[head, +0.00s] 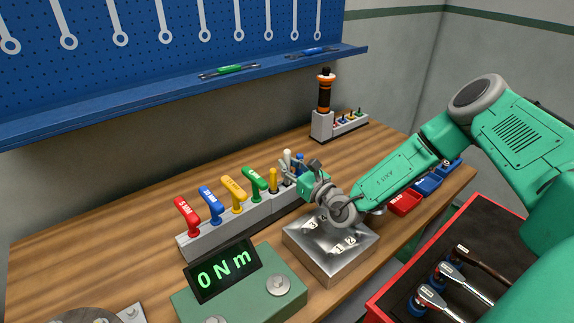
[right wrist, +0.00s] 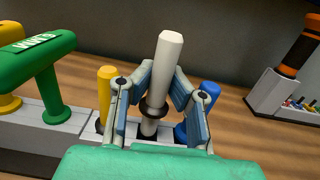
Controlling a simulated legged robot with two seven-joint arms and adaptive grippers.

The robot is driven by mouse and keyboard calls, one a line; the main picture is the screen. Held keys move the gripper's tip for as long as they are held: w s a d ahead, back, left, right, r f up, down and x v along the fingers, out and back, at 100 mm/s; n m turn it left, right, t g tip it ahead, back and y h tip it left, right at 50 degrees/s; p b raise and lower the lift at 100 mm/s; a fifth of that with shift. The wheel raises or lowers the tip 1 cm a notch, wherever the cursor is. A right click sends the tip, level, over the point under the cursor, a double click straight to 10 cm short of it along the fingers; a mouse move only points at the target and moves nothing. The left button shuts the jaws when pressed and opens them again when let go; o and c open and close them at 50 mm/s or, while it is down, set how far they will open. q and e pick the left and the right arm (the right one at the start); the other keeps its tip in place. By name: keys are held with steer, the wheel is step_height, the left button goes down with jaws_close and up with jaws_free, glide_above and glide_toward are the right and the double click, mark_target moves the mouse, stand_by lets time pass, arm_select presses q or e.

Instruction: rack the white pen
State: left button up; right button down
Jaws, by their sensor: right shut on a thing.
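The white pen (right wrist: 165,70) stands nearly upright between the fingers of my right gripper (right wrist: 158,100), which is shut on it. The pen has a dark collar, and its lower end is at a dark slot of the grey rack (right wrist: 85,125); I cannot tell how deep it sits. In the head view the white pen (head: 287,156) shows just above my right gripper (head: 297,170) at the right end of the rack (head: 225,228). A yellow pen (right wrist: 106,90) stands to its left and a blue pen (right wrist: 207,100) to its right. My left gripper is not in view.
Red, blue, yellow and green T-handles (head: 186,217) stand along the rack's left part. A metal block (head: 330,250) and a green torque display unit (head: 235,290) are in front. A screwdriver stand (head: 323,125) is behind. Red and blue bins (head: 404,203) are at the right.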

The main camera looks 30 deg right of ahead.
mark_target(289, 156)
steer(key=shift+r+p, duration=1.2)
steer(key=shift+r, duration=0.3)
steer(key=c, duration=1.6)
jaws_free()
steer(key=shift+o, duration=0.2)
steer(key=shift+s+f, duration=0.1)
steer(key=shift+s, duration=0.05)
steer(key=shift+s+d+f, duration=0.15)
steer(key=shift+s+d, duration=0.1)
steer(key=shift+s, duration=1.7)
steer(key=shift+s+d+f, duration=0.2)
steer(key=shift+s+d, duration=0.1)
steer(key=shift+s, duration=1.6)
steer(key=shift+s+d+f, duration=0.15)
steer(key=shift+s+d, duration=0.1)
steer(key=shift+s, duration=1.7)
